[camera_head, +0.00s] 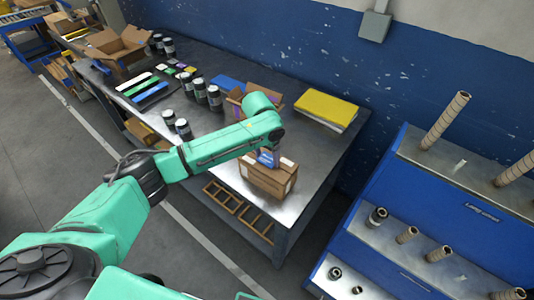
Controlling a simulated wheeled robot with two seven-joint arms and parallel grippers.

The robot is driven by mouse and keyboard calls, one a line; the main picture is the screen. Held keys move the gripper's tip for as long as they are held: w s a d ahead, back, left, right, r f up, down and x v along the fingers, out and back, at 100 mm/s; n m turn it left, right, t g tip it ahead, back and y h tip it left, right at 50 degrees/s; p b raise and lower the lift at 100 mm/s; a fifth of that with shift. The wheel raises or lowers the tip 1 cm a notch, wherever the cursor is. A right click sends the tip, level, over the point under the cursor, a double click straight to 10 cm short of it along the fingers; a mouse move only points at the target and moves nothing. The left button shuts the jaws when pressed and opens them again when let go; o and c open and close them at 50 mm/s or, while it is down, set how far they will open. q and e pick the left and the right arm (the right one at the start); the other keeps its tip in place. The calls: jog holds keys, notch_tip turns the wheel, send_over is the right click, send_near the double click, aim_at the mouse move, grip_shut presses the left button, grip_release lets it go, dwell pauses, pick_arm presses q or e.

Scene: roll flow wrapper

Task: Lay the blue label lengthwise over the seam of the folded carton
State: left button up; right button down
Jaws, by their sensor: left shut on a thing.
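The folded brown carton (266,182) stands near the front right corner of the metal-topped workbench. A small blue piece (267,158), which looks like the blue label, shows at the carton's top, right below the end of my left arm. My left gripper (269,151) is shut on it there. The fingertips are small and partly hidden by my wrist. I cannot tell whether the label touches the carton, and the seam is mostly hidden. My right gripper is out of view.
Behind the carton, an open box (236,104) and a yellow stack (326,108) lie on the bench (205,62). Several dark jars (200,91) and flat coloured strips (150,94) are to the left. A blue rack (400,262) with cardboard tubes stands at right.

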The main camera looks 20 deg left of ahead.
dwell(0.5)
pick_arm(q)
jog(key=o, duration=1.2)
jog(key=r, duration=0.4)
jog(key=s+r+b, duration=0.1)
jog(key=r, duration=0.4)
jog(key=s+r+b, duration=0.1)
jog(key=r, duration=0.4)
jog(key=shift+a+r, duration=0.15)
jog(key=shift+a, duration=0.2)
